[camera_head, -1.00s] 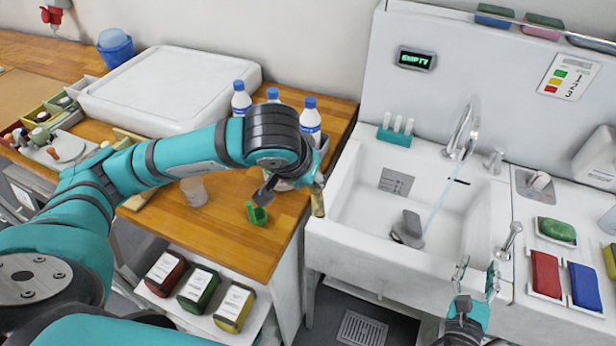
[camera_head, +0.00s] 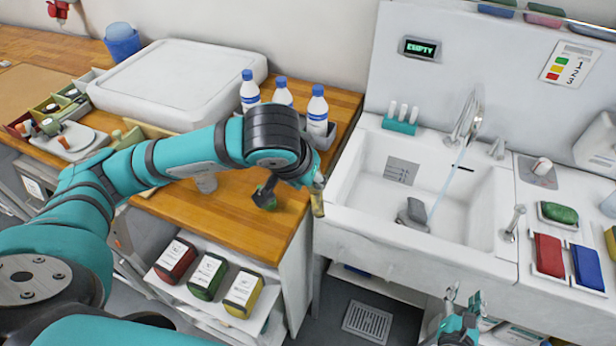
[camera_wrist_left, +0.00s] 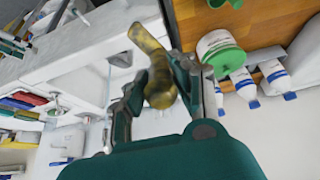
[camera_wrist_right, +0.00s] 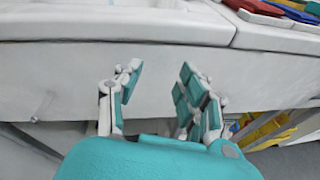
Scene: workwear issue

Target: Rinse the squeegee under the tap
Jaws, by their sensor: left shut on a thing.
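My left gripper (camera_wrist_left: 160,88) is shut on a brass-coloured piece (camera_wrist_left: 150,48) with a bent, rounded end. The piece also shows in the head view (camera_head: 318,202), between the counter and the sink's left edge. I cannot tell whether it is part of the squeegee. A grey thing (camera_head: 412,214) with a raised part lies in the white sink (camera_head: 372,228); I cannot make out whether it is the squeegee. The chrome tap (camera_head: 466,122) stands at the back of the sink, and a thin pale stream runs down from it beside the grey thing. My right gripper (camera_wrist_right: 160,85) is open and empty, before the sink's front.
White-blue bottles (camera_head: 282,92) and a small green thing (camera_head: 265,194) stand on the wooden counter (camera_head: 230,225). Red (camera_head: 548,255) and blue (camera_head: 586,270) blocks and a green pad (camera_head: 559,212) lie right of the sink. A display (camera_head: 419,48) reads EMPTY.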

